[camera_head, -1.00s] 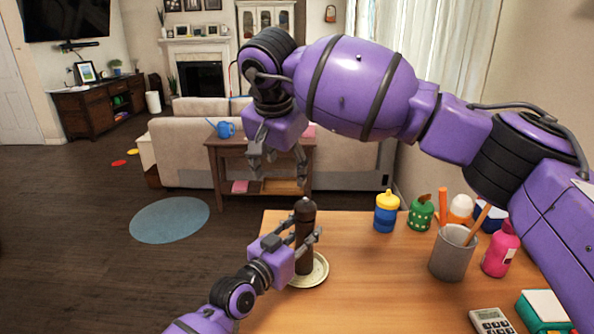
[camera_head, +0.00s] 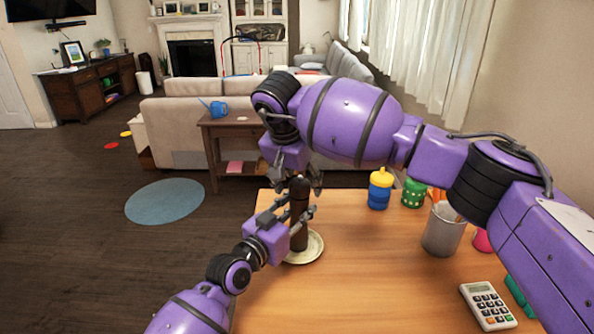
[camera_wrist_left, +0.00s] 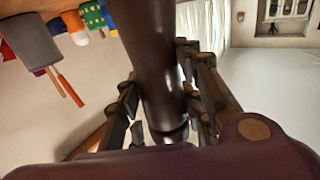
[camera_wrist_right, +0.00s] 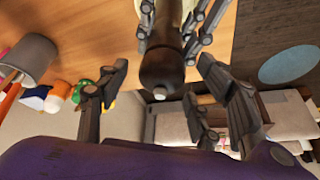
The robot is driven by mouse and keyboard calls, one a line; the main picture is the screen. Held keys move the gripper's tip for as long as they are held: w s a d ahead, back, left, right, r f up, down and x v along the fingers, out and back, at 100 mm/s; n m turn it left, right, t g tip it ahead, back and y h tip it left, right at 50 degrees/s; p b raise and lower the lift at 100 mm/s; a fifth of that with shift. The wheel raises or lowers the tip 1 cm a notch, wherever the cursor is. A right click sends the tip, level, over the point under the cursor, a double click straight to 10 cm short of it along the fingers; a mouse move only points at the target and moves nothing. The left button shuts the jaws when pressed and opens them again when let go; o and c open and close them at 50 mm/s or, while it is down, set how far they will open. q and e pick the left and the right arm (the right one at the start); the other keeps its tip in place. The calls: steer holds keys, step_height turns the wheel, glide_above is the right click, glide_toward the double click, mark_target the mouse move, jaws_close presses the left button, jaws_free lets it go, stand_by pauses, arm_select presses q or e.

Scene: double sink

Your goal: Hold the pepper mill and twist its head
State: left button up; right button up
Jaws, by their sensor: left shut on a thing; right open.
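The dark brown pepper mill (camera_head: 299,222) stands upright on a pale saucer (camera_head: 316,249) at the table's far left corner. My left gripper (camera_head: 297,215) is shut around the mill's body from the left; the left wrist view shows its fingers on both sides of the mill (camera_wrist_left: 152,60). My right gripper (camera_head: 293,188) is open, pointing down just behind and above the mill's head. In the right wrist view the mill's head (camera_wrist_right: 161,72) lies ahead between the spread fingers of the right gripper (camera_wrist_right: 165,100), with no visible contact.
The table's front middle is clear. A side table (camera_head: 230,130) and sofa stand beyond.

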steer(key=shift+w+f, duration=0.15)
steer(key=shift+f, duration=0.15)
steer(key=shift+c, duration=0.5)
steer(key=c, duration=1.1)
steer(key=m+h, duration=0.1)
steer(key=m, duration=0.2)
steer(key=shift+g, duration=0.4)
steer(key=o, duration=1.1)
steer(key=shift+m, duration=0.4)
steer(key=shift+o, duration=0.6)
steer(key=v, duration=1.2)
